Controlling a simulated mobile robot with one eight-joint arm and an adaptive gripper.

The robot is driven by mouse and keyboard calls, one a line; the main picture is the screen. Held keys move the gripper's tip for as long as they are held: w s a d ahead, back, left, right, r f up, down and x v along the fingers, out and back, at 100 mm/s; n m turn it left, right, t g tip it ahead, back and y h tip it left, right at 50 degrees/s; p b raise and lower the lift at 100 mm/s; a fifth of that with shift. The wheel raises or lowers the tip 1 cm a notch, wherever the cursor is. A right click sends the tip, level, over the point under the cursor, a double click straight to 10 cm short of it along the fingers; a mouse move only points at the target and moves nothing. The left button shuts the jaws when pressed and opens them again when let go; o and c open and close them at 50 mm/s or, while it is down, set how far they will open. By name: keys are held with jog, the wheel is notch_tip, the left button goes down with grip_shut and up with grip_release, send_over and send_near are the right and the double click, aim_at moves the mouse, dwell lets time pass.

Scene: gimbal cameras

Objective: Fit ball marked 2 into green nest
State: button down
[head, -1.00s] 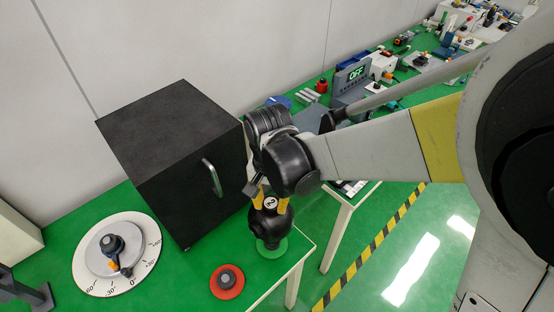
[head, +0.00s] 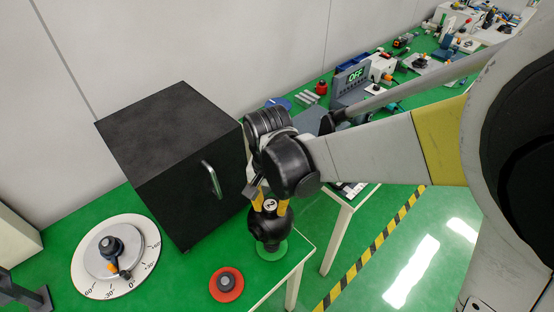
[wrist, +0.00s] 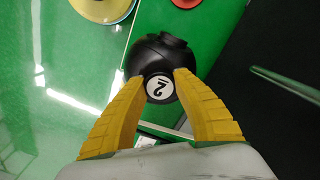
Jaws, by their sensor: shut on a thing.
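The black ball marked 2 (head: 270,222) is between the yellow fingers of my gripper (head: 270,201), its white number disc facing up. In the wrist view the ball (wrist: 152,62) sits between both fingertips (wrist: 160,86), which press on its sides. The green nest (head: 271,252) shows as a green disc directly below the ball in the head view, near the table's front right corner. The dark lower part of the ball hides the nest's middle, so I cannot tell whether the ball touches or sits in it. The wrist view hides the nest behind the ball.
A black box with a handle (head: 170,165) stands close behind my gripper. A white dial with a knob (head: 143,284) is at the left. The table edge is near on the right.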

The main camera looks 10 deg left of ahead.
jog(key=shift+f+b, duration=0.9)
jog(key=shift+f, duration=0.15)
jog(key=c, duration=1)
grip_release()
notch_tip(320, 180, up, 12)
jog(key=shift+r, duration=0.1)
jog(key=shift+d, duration=0.1)
jog(key=s+d+t+b, duration=0.1)
jog(key=d+t, duration=0.1)
jog(key=d, duration=0.6)
jog(key=s+d+n+t, duration=0.1)
jog(key=s+d+t, duration=0.1)
jog(key=d, duration=0.7)
jog(key=s+d+f+t+b, duration=0.1)
jog(key=s+d+t, duration=0.1)
jog(key=d, duration=0.6)
jog(key=shift+s+d+t+b, duration=0.2)
jog(key=shift+t+b, duration=0.15)
jog(key=shift+t, duration=0.25)
